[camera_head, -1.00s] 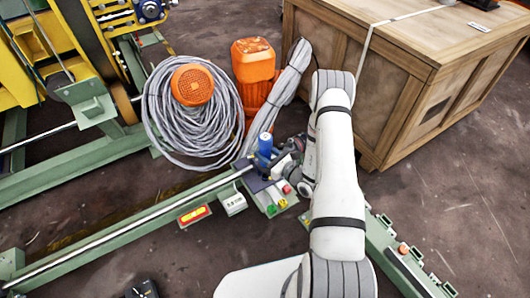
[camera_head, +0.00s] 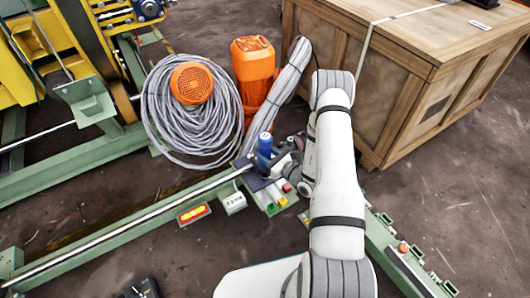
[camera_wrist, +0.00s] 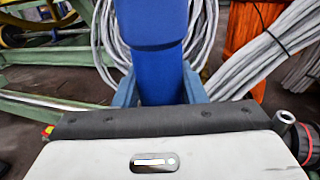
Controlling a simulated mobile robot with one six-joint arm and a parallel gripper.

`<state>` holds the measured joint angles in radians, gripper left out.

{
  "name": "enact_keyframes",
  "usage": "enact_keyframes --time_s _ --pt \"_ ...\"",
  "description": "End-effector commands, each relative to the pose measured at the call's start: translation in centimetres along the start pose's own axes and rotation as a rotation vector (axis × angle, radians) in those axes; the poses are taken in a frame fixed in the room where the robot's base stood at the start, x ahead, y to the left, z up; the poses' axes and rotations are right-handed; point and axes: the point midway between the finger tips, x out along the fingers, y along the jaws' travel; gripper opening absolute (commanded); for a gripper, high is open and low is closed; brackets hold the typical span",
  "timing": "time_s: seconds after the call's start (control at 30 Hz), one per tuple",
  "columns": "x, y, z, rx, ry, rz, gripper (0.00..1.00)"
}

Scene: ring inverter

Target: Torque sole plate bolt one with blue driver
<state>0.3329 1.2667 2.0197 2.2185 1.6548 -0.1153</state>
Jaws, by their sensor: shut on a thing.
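The blue driver (camera_head: 265,144) stands upright at the end of the green rail in the head view. In the wrist view the blue driver (camera_wrist: 152,40) fills the middle, between the fingers. My gripper (camera_head: 277,160) is shut on the driver; in the wrist view its fingers (camera_wrist: 158,92) show on either side of the blue body. The driver's lower end and any bolt under it are hidden in both views. The green sole plate (camera_head: 270,196) lies just below the driver, with small coloured parts on it.
A grey cable coil (camera_head: 165,120) and orange motors (camera_head: 254,60) stand behind the driver. A large wooden crate (camera_head: 400,80) is at the right. A red-yellow box (camera_head: 194,214) and a white readout box (camera_head: 234,202) lie by the rail.

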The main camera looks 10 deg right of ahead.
Motion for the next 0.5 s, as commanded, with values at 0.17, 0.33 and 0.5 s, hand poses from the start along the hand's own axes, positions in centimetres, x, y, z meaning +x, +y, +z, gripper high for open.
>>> enact_keyframes --time_s 0.17,0.33,0.5 --pt "0.07 0.01 -0.15 -0.001 -0.003 0.001 0.08" --pt "0.07 0.02 -0.36 -0.001 -0.003 0.001 0.08" --pt "0.07 0.02 -0.6 -0.001 -0.003 0.001 0.08"
